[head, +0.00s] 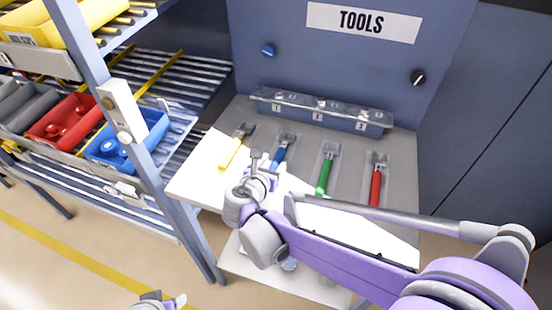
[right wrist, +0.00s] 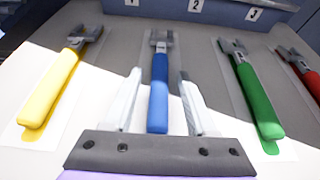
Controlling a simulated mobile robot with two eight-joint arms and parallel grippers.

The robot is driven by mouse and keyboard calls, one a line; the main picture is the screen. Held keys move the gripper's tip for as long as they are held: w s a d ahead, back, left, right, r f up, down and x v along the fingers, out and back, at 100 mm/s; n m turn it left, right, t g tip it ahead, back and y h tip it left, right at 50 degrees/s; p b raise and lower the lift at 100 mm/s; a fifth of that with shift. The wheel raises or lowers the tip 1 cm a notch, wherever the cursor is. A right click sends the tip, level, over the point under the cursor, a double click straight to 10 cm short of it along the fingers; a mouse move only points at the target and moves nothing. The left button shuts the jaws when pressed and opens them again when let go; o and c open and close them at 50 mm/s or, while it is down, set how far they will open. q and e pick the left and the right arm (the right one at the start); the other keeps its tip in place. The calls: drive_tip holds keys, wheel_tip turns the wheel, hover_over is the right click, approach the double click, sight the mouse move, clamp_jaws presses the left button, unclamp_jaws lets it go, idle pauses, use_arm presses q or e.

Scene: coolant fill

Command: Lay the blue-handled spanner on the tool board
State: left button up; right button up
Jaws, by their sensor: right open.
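The blue-handled spanner (right wrist: 159,85) lies on the grey tool board (head: 220,186), handle toward me and grey head toward the numbered rail. It also shows in the head view (head: 281,152), its near end partly hidden by my right arm. My right gripper (right wrist: 160,92) is open. In the right wrist view its two fingers stand one on each side of the blue handle, apart from it; I cannot tell their height above the board. In the head view the right gripper (head: 261,160) is at the near end of the blue spanner. My left gripper (head: 165,299) shows only partly at the bottom edge.
A yellow-handled spanner (right wrist: 52,88) lies left of the blue one, a green-handled (right wrist: 256,97) and a red-handled one (head: 376,183) right of it. The numbered rail (head: 322,112) and TOOLS panel (head: 330,60) stand behind. A shelf post (head: 128,118) and bins are at left.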

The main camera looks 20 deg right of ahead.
use_arm(q)
drive_tip(key=shift+r, duration=0.25)
use_arm(e)
drive_tip(key=v, duration=1)
use_arm(q)
drive_tip(key=shift+s+a, duration=0.1)
use_arm(e)
drive_tip(key=shift+f, duration=0.1)
